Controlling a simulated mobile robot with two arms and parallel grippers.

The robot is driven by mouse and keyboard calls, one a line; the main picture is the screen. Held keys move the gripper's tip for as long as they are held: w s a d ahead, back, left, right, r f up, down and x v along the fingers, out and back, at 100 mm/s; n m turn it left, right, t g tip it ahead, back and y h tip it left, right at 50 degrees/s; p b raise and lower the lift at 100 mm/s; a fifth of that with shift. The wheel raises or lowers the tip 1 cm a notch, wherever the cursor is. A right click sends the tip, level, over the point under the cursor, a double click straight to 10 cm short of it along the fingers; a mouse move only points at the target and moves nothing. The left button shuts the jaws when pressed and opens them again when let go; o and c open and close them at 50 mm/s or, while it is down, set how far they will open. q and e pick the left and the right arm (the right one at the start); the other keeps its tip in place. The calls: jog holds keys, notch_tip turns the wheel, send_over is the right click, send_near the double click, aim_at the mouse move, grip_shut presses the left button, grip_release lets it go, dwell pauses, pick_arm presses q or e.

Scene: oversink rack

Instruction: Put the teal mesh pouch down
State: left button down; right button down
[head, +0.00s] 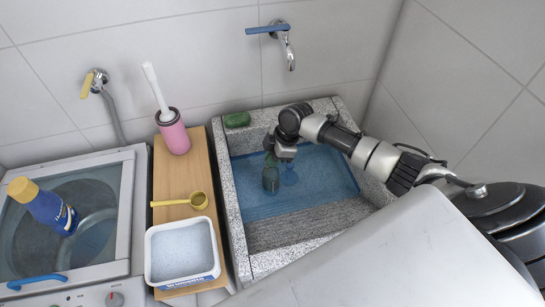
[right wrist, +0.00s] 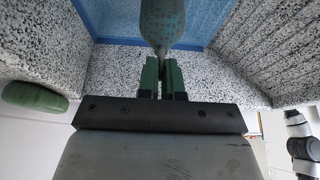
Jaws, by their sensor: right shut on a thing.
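The teal mesh pouch (head: 271,180) hangs in the sink area in the head view, below my right gripper (head: 271,160). In the right wrist view the green fingers of my right gripper (right wrist: 163,68) are shut on the narrow neck of the pouch (right wrist: 163,22). The pouch's full body spreads out beyond the fingertips, over the blue sink area. I cannot tell whether its lower end touches anything. My left gripper does not show in the head view.
The speckled stone sink (head: 232,215) holds a blue basin area (head: 325,170) and a ribbed slope. A green soap (head: 237,119) lies on its back left rim.

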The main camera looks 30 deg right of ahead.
jog(key=shift+f+b, duration=0.35)
jog(key=shift+f, duration=0.25)
jog(key=c, duration=1.3)
grip_release()
jog(key=shift+r, duration=0.1)
jog(key=shift+r+p, duration=0.35)
jog(key=b+v, duration=0.1)
jog(key=v, duration=1.1)
jog(key=shift+r, duration=0.15)
